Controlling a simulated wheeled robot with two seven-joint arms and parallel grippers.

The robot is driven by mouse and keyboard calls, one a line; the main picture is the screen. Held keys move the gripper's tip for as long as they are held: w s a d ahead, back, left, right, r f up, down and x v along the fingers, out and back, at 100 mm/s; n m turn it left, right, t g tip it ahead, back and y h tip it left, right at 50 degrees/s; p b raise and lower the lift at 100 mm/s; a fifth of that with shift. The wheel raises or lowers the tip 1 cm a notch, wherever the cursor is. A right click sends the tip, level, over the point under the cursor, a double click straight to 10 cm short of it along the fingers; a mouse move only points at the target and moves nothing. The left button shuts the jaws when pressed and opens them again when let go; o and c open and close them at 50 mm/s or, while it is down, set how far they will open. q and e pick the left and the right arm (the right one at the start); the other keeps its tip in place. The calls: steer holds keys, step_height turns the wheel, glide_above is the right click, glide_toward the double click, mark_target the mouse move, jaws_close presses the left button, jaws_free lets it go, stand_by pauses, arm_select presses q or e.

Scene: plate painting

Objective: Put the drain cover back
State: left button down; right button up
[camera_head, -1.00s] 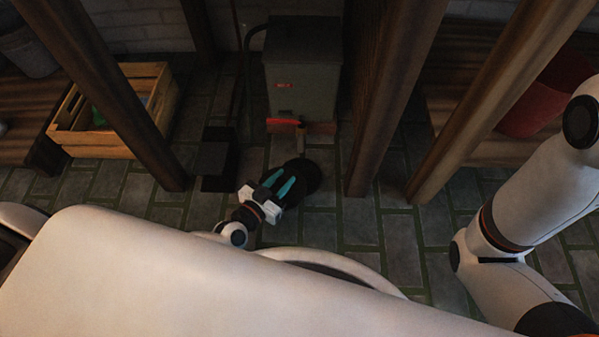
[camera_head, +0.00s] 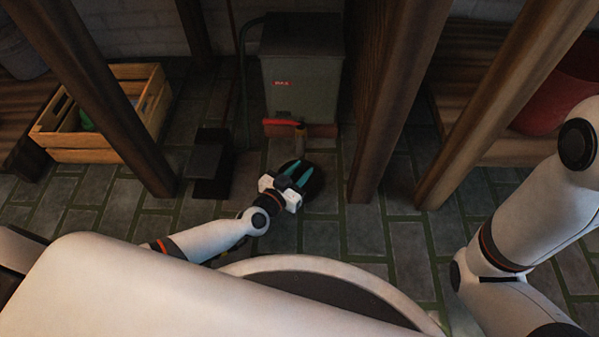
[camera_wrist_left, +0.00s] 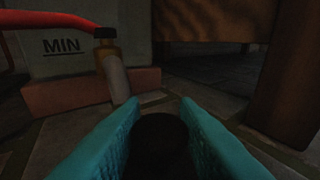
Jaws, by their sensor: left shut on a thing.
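A dark round disc (camera_head: 317,190), apparently the drain cover, is at the floor in front of the grey tank. I cannot tell from the head view whether it rests on the floor or is slightly raised, and no separate drain opening can be made out. My left gripper (camera_head: 297,173) reaches over the disc with its teal fingers pointing toward the tank. In the left wrist view its fingers (camera_wrist_left: 160,130) are closed on a dark rounded piece (camera_wrist_left: 160,142), apparently part of the cover. My right gripper is out of view; only its arm shows at the right.
The grey tank (camera_head: 300,75) has a red lever (camera_head: 284,122) and a spout (camera_head: 300,138) close beyond my gripper. Wooden posts (camera_head: 385,120) stand on both sides. A dark pedal-like stand (camera_head: 208,160) and a wooden crate (camera_head: 110,145) are left.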

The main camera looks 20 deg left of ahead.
arm_select(q)
steer(key=shift+f, duration=0.25)
steer(key=c, duration=1.1)
jaws_free()
steer(key=shift+r, duration=0.15)
steer(key=p+v, duration=0.5)
steer(key=v, duration=0.5)
steer(key=shift+s+a+r+p, duration=0.15)
steer(key=shift+s+r+p, duration=0.1)
steer(key=shift+s+p, duration=0.1)
steer(key=shift+s+a, duration=0.2)
steer(key=shift+s, duration=0.45)
